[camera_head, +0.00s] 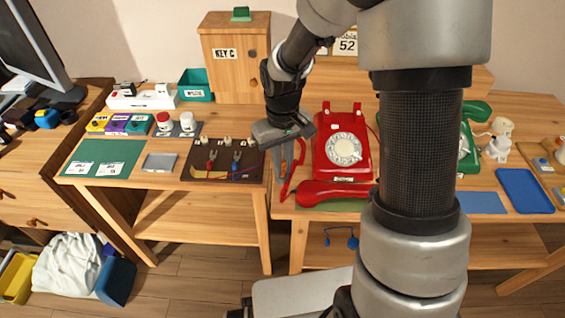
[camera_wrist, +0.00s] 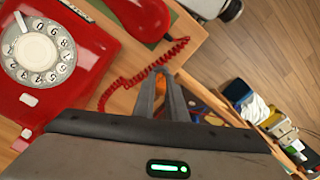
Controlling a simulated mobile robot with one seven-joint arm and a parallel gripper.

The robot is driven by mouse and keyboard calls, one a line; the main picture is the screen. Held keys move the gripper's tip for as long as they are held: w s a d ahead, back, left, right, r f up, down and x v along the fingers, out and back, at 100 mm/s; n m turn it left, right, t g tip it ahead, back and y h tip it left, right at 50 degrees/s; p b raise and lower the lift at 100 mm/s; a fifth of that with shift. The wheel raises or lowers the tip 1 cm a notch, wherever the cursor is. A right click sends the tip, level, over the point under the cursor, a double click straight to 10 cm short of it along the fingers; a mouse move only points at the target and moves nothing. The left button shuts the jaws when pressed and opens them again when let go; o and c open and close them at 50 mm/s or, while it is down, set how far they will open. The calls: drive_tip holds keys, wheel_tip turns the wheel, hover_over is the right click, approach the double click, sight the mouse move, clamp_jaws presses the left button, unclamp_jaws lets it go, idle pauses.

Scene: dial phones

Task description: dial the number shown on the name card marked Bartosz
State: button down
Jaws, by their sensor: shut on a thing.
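The red dial phone (camera_head: 329,155) stands on the right-hand table, its white dial (camera_head: 343,149) facing up; both show at left in the wrist view (camera_wrist: 85,75). Its red receiver (camera_head: 335,193) lies off the cradle, in front of the phone, with the coiled cord (camera_wrist: 135,77) running beside my gripper. My gripper (camera_head: 284,172) is left of the phone, pointing down, away from the dial. In the wrist view its fingers (camera_wrist: 166,80) are close together on something too small to identify. No card marked Bartosz is readable. My arm hides part of the back sign.
A green phone (camera_head: 467,145) stands behind my arm. Two small white cards lie on a green mat (camera_head: 130,152) farther left.

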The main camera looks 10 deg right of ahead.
drive_tip(key=c, duration=1.7)
unclamp_jaws()
wheel_tip(320, 180, up, 17)
drive_tip(key=p, duration=0.4)
drive_tip(key=shift+r, duration=0.2)
